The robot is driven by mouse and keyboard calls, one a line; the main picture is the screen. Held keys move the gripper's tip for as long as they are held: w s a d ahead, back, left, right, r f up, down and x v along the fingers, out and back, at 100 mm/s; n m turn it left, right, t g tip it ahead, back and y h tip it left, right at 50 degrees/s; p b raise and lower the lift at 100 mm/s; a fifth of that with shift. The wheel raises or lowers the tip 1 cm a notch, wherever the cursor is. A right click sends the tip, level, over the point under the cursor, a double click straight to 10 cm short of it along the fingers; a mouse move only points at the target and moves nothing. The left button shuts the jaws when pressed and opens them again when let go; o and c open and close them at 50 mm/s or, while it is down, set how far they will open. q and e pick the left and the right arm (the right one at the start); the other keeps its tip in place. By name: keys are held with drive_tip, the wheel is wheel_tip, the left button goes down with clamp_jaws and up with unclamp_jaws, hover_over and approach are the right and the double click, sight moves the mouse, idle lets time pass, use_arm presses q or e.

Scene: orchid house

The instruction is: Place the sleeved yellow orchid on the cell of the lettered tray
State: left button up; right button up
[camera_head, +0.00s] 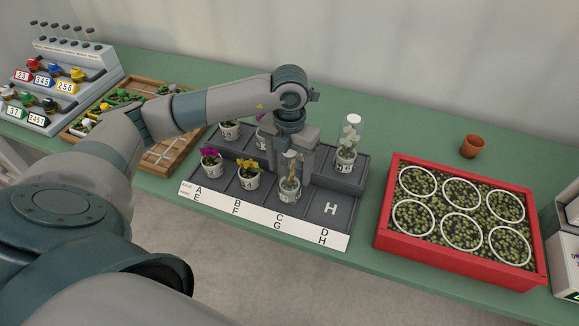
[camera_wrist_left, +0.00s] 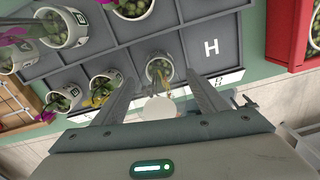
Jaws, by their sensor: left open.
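The dark grey lettered tray (camera_head: 270,211) stands on the green bench, with a white label strip along its front. Its cell H (camera_head: 330,209) is bare, also in the wrist view (camera_wrist_left: 211,48). A pot in cell G (camera_head: 289,189) holds a slim plant that seems to be in a clear sleeve; its flower colour is hard to tell. In the wrist view this pot (camera_wrist_left: 158,70) lies between my fingers, with a pale disc (camera_wrist_left: 159,108) nearer the camera. My left gripper (camera_head: 292,161) is open, pointing down around this plant, above its pot. My right gripper is not in view.
Cell F holds an unsleeved yellow orchid (camera_head: 248,175) and cell E a magenta one (camera_head: 211,162). A sleeved white orchid (camera_head: 348,150) stands behind H. A red crate (camera_head: 455,266) with ringed plants is at right, a terracotta pot (camera_head: 472,146) behind it. A wooden tray (camera_head: 178,157) is at left.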

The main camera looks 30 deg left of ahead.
sight(290, 151)
use_arm(q)
drive_tip(key=shift+r, duration=0.15)
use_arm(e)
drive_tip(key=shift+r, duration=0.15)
use_arm(q)
drive_tip(key=shift+r, duration=0.1)
wheel_tip(290, 151, up, 5)
drive_tip(key=shift+w+f+b, duration=0.1)
drive_tip(key=shift+b, duration=0.8)
wheel_tip(290, 151, up, 6)
drive_tip(key=shift+f+b, duration=0.25)
drive_tip(key=shift+b, duration=0.25)
drive_tip(key=shift+r, duration=0.7)
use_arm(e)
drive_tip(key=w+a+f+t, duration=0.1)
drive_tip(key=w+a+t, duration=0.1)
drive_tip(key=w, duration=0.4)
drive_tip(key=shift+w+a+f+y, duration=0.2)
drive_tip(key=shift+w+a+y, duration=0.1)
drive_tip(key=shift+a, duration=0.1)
